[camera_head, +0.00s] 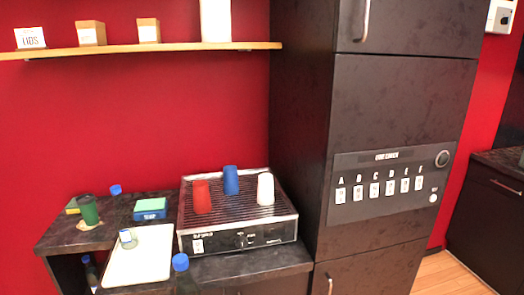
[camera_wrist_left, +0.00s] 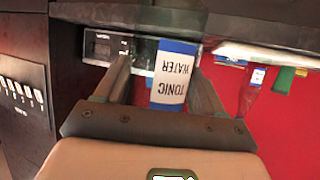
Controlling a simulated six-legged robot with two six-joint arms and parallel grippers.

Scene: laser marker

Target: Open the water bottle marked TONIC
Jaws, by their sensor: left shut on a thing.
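In the left wrist view, a clear bottle with a white and blue label reading TONIC WATER, the tonic bottle (camera_wrist_left: 168,88), sits between the fingers of my left gripper (camera_wrist_left: 163,62). The gripper is shut on it, one finger on each side of the label. Its cap does not show clearly there. In the head view, a blue-capped bottle (camera_head: 181,263) stands at the bottom edge, cut off by the frame; I cannot read its label. Neither gripper shows in the head view, and my right gripper is in no view.
The coffee machine (camera_head: 240,236) carries red, blue and white cups. Left of it are a white tray (camera_head: 150,262), a blue-green sponge (camera_head: 150,208) and a green cup (camera_head: 88,210). Another blue-capped bottle (camera_head: 89,268) stands lower left. A tall dark cabinet (camera_head: 400,110) rises at right.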

